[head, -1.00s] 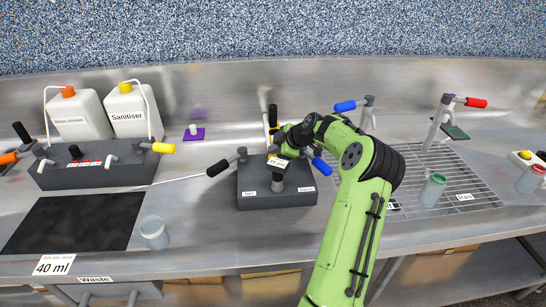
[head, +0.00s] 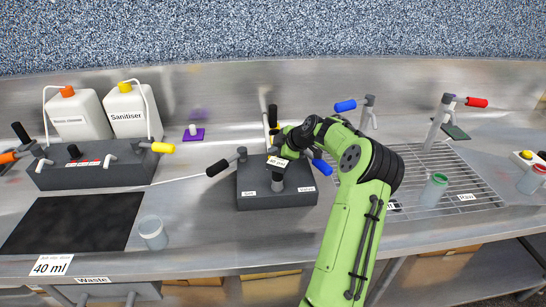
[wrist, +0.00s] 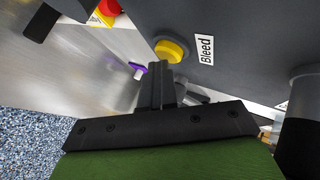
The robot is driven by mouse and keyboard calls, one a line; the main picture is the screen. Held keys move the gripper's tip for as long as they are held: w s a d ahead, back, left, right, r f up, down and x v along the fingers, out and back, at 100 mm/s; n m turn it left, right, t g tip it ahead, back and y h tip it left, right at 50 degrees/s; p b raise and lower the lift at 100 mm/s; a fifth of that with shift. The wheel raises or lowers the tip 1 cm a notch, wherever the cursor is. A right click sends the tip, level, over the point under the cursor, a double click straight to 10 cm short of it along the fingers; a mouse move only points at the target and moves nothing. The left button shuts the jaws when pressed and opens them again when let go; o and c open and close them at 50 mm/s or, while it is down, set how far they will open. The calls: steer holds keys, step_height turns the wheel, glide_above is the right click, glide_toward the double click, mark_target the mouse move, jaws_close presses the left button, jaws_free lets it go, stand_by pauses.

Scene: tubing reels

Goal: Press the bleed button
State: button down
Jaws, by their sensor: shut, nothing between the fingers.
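The yellow bleed button (wrist: 172,48) sits on the side of a dark grey block in the wrist view, beside a white "Bleed" label (wrist: 204,50). My gripper (wrist: 160,72) is shut and empty. Its fingertips are close below the button in that view and overlap its lower edge; I cannot tell whether they touch it. In the head view the dark block (head: 252,190) stands mid-counter, and my gripper is largely hidden behind my wrist. The button cannot be made out there.
Lever handles stick out around the block, including a black one (head: 217,168). A wire rack with a green-capped bottle (head: 433,190) is to the right. A clear cup (head: 153,233) and a black mat (head: 75,222) are to the left.

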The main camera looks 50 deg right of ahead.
steer(key=shift+s+a+f, duration=0.1)
steer(key=shift+s+f, duration=0.05)
steer(key=shift+f, duration=0.4)
steer(key=shift+r+p, duration=0.35)
steer(key=shift+r, duration=0.75)
steer(key=shift+r, duration=0.1)
steer(key=shift+w+r, duration=0.2)
steer(key=shift+r, duration=0.05)
steer(key=shift+r+p, duration=1.65)
steer(key=shift+r, duration=0.7)
steer(key=shift+f, duration=0.1)
